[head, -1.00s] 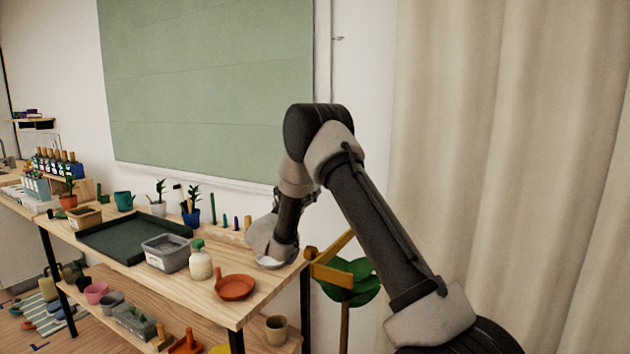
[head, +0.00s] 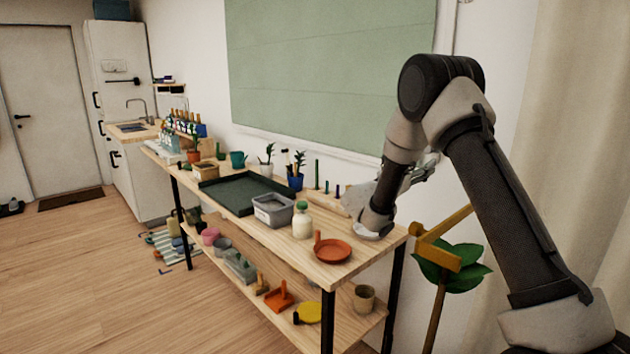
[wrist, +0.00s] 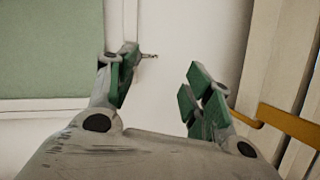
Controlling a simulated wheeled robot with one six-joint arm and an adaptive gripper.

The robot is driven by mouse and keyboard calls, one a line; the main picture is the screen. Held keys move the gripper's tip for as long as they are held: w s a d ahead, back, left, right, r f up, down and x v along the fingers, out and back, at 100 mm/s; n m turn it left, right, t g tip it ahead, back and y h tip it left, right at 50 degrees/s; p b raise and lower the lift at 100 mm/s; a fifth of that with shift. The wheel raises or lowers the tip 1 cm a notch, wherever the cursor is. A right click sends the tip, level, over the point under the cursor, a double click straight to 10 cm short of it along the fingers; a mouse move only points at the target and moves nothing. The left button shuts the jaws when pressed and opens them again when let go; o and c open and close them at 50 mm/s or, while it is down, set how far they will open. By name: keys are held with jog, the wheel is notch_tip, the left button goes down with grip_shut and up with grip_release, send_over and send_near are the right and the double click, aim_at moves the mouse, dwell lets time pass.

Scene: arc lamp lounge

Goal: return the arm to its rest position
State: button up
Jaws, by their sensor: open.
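My arm rises on the right of the head view, bends at a high elbow and comes down over the right end of the wooden workbench (head: 365,265). My gripper (head: 428,165) shows only in part in the head view, behind the forearm. In the wrist view my gripper (wrist: 158,88) is open, with its green-padded fingers wide apart and nothing between them. Beyond the fingers are a pale wall and part of the green board (wrist: 50,50).
The bench holds an orange dish (head: 333,252), a white bottle (head: 302,224), a grey tub (head: 272,210) and a dark tray (head: 215,199). A plant (head: 465,268) and a yellow-brown bar (head: 437,252) stand close right of the bench. Open floor (head: 100,270) lies left.

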jog(key=s+d+r+m+g+y, duration=0.1)
jog(key=s+d+r+m+g, duration=0.35)
jog(key=s, duration=0.25)
jog(key=s+d+r+m+g+y, duration=0.2)
jog(key=s+d+r+m+g, duration=0.25)
jog(key=s, duration=0.35)
jog(key=s+d+f+m+g+y, duration=0.2)
jog(key=s+m+y, duration=0.35)
jog(key=s, duration=0.95)
jog(key=s+a+f+m+t+y, duration=0.2)
jog(key=s+a+t+y, duration=0.1)
jog(key=s+a+y, duration=0.2)
jog(key=s+a+f+m+t+y, duration=0.3)
jog(key=s+a+y, duration=0.3)
jog(key=s+a, duration=0.2)
jog(key=shift+s+f+m, duration=0.2)
jog(key=shift+s+m, duration=0.15)
jog(key=shift+s, duration=0.35)
